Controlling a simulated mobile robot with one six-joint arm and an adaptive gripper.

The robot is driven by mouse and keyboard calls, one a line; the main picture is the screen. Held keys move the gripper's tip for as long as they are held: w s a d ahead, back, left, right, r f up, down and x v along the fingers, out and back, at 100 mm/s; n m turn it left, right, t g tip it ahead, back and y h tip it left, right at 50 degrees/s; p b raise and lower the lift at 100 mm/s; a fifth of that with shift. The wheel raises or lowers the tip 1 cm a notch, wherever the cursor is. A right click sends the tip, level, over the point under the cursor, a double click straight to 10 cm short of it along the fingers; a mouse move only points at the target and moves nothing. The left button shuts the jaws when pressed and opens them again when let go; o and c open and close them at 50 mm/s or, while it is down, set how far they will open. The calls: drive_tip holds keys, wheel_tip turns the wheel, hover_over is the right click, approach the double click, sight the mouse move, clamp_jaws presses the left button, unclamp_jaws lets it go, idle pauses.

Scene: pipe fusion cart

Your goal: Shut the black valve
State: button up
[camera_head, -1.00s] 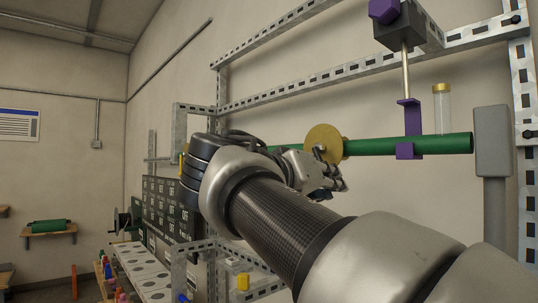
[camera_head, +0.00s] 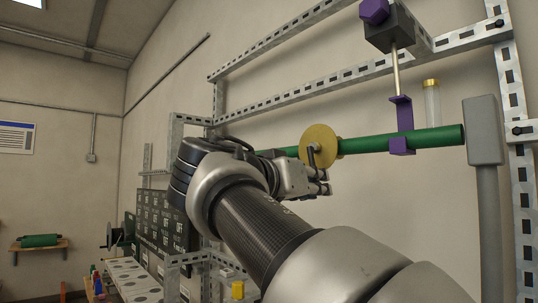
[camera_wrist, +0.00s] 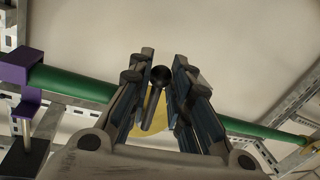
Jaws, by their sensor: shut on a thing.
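The black valve shows in the wrist view as a round black knob (camera_wrist: 160,75) on a short lever, in front of a yellow disc (camera_wrist: 152,137). My gripper (camera_wrist: 160,82) has its fingers on both sides of the knob and is shut on it. The knob itself is hidden by the fingers there.
The green pipe (camera_head: 375,142) runs across the metal frame, held by a purple bracket (camera_head: 401,120). A clear tube with a yellow cap (camera_head: 431,84) stands on the pipe. A grey post (camera_head: 482,135) is at the right. A dark panel (camera_head: 160,215) stands left of my arm.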

drive_tip(key=shift+r, duration=0.1)
drive_tip(key=shift+w+a+m+t+b, duration=0.15)
drive_tip(key=shift+w+a+m+b, duration=0.15)
drive_tip(key=shift+m+b, duration=0.25)
drive_tip(key=shift+w+a+m+t+b, duration=0.15)
drive_tip(key=shift+w+m+b, duration=0.15)
drive_tip(key=shift+m+b, duration=0.2)
drive_tip(key=o, duration=2)
drive_tip(key=shift+f, duration=0.2)
